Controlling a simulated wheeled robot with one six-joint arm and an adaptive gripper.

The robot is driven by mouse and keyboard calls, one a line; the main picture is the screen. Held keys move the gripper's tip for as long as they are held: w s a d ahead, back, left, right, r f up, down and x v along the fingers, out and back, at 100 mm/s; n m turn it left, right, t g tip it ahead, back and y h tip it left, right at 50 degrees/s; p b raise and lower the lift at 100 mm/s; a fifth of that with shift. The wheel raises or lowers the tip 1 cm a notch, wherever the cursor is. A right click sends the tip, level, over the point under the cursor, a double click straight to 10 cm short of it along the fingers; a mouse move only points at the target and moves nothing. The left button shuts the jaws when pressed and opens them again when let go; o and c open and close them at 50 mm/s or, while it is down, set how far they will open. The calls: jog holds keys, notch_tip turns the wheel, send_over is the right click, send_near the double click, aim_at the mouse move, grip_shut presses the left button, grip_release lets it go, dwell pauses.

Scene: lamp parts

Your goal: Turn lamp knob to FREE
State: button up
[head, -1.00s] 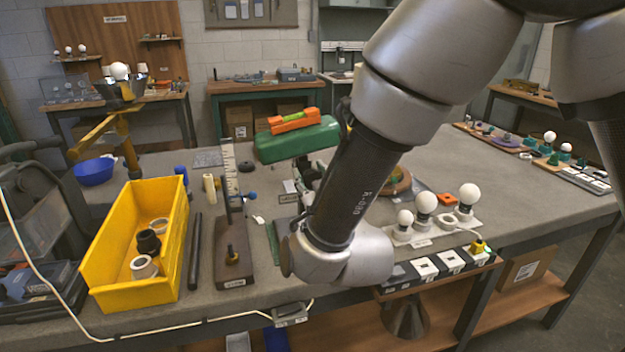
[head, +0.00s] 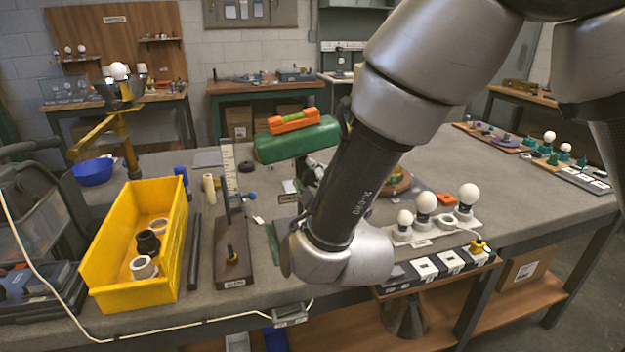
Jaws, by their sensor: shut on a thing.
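My gripper (head: 309,177) shows only as a few dark parts just left of my forearm, over the middle of the grey workbench. My wrist and forearm cover the rest of it. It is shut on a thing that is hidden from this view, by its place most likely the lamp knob. I cannot see the knob, its marks or its setting. A small labelled block (head: 289,190) lies just left of my gripper. A round wooden base (head: 397,184) shows partly to the right of my forearm.
A yellow bin (head: 102,248) with rings, a dark rod (head: 194,252) and a dark board with a small knob (head: 233,262) lie left of my wrist. White bulbs (head: 425,203) stand close on the right. A green case (head: 290,142) with an orange level is behind.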

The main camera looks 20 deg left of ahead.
jog(key=shift+n, duration=0.4)
jog(key=o, duration=1)
jog(key=v, duration=1.2)
